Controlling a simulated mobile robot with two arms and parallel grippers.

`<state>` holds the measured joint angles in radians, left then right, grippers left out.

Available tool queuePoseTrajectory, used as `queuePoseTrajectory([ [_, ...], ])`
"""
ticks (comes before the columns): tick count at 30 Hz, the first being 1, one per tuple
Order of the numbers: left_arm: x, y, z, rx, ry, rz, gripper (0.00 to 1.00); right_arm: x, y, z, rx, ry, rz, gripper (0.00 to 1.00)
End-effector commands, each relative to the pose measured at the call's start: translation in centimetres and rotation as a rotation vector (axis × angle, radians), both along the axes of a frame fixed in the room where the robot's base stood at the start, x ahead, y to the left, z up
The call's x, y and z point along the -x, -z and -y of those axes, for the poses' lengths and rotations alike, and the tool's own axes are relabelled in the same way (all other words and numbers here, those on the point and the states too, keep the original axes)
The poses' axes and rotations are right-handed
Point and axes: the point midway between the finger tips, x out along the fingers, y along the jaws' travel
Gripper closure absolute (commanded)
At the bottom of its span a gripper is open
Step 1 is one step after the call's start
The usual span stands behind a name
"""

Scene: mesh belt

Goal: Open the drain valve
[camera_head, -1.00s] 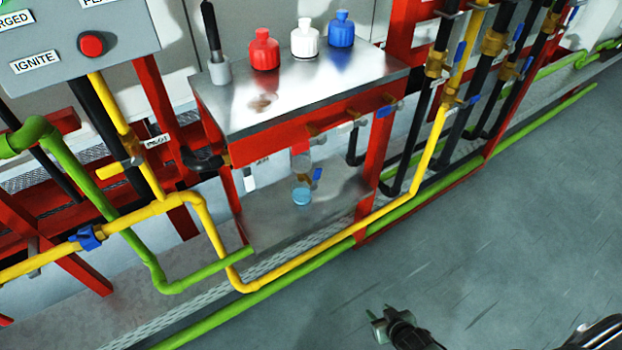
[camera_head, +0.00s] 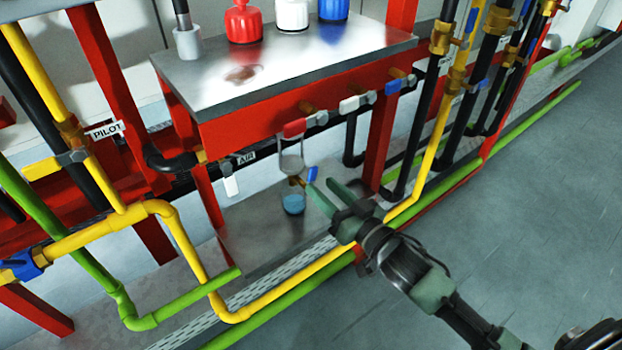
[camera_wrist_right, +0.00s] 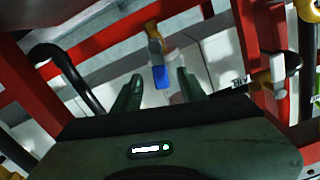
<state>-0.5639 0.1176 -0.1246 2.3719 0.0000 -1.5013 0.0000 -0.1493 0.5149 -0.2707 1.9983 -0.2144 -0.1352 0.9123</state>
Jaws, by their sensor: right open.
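A small brass valve with a blue handle (camera_head: 312,175) sits under the clear glass vessel (camera_head: 290,163) below the steel bench top. I take it for the drain valve. A blue-tinted round piece (camera_head: 293,204) shows beneath it. My right gripper (camera_head: 322,187) is open and empty, reaching up from the lower right with its fingertips close to the handle. In the right wrist view the blue handle (camera_wrist_right: 161,76) shows between the two open fingertips, in line with the gap. I cannot tell whether they touch. My left gripper is not in view.
The steel bench top (camera_head: 210,95) carries red, white and blue bottles. Valves with red, white and blue handles line its front. A yellow pipe (camera_head: 285,290) and a green pipe (camera_head: 270,318) run low in front. Open floor (camera_head: 530,200) lies to the right.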

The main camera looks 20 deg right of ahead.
Motion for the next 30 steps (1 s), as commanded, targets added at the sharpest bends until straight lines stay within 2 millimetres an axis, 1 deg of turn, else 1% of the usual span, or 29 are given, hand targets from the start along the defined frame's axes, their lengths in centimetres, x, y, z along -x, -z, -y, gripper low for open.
queuePoseTrajectory([
  [1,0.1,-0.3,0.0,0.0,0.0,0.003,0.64,-0.9,0.0,-0.3,0.0,0.0,0.003,0.58],
  [3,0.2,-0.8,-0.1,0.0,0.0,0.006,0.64,-1.9,0.0,-0.7,0.001,0.0,0.004,0.58],
  [9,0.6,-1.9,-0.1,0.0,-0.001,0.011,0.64,-4.1,0.0,-1.5,-0.001,0.001,0.002,0.58],
  [14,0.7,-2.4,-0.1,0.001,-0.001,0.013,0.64,-4.8,0.1,-1.8,0.0,0.0,-0.001,0.58],
  [21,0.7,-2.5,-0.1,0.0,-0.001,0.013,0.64,-4.9,0.1,-1.8,0.0,0.001,-0.001,0.58],
  [22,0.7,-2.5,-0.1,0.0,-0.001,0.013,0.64,-4.9,0.1,-1.8,0.0,0.001,-0.001,0.64],
  [23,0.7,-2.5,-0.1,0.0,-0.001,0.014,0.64,-4.9,0.1,-1.8,0.0,0.001,-0.001,0.72],
  [24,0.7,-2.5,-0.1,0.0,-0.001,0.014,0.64,-4.9,0.1,-1.8,0.0,0.001,-0.001,0.83],
  [26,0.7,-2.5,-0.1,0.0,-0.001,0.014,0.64,-4.9,0.1,-1.8,0.0,0.001,-0.001,1.0],
  [30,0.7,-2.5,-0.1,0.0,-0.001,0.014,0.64,-4.8,0.1,-1.8,0.001,0.001,-0.001,1.0],
])
